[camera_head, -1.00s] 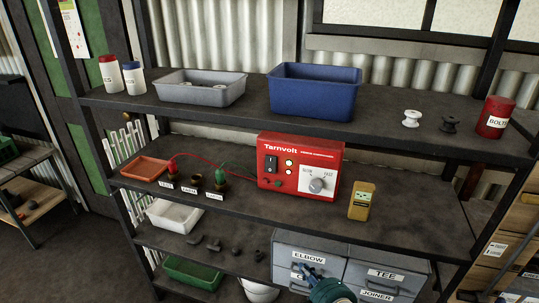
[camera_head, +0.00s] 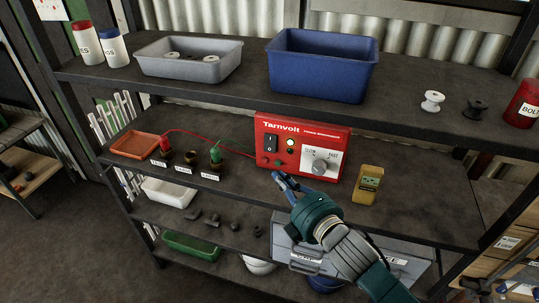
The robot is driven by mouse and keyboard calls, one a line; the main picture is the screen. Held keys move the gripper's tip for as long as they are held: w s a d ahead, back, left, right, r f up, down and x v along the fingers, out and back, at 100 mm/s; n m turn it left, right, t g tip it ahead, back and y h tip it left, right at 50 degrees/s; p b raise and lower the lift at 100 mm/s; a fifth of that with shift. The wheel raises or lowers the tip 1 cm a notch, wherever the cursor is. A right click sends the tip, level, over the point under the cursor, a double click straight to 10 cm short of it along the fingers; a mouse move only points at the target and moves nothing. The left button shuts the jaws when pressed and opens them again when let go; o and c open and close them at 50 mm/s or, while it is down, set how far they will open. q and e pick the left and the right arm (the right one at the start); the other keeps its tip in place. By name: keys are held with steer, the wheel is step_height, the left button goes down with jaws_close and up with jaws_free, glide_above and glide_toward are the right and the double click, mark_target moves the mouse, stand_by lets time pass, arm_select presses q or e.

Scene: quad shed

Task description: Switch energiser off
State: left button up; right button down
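The red Tarnvolt energiser (camera_head: 303,148) stands on the middle shelf. On its front are a black rocker switch (camera_head: 271,143) at the left, small lamps beside it, one of them lit pale, and a grey dial (camera_head: 320,167) on a white panel. A red lead runs left from it to the posts. My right gripper (camera_head: 277,177) is in front of and just below the energiser's lower left, apart from the switch as far as I can see. Its blue-grey fingers look close together, but their gap is not clear. My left gripper is out of view.
Labelled posts (camera_head: 190,158) with red and green clips stand left of the energiser. A yellow tester (camera_head: 369,184) stands to its right. The upper shelf (camera_head: 215,98) overhangs above, holding a blue bin (camera_head: 322,68) and a grey tray (camera_head: 188,60). Drawers (camera_head: 290,238) sit below.

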mark_target(270, 143)
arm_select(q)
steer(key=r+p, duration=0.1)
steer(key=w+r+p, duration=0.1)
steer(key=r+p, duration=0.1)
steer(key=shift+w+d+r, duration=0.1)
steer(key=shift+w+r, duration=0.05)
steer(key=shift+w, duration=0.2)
arm_select(e)
steer(key=w+d+x, duration=0.1)
steer(key=d+x, duration=0.1)
steer(key=x, duration=0.9)
steer(key=shift+w+f, duration=0.25)
steer(key=shift+w, duration=0.25)
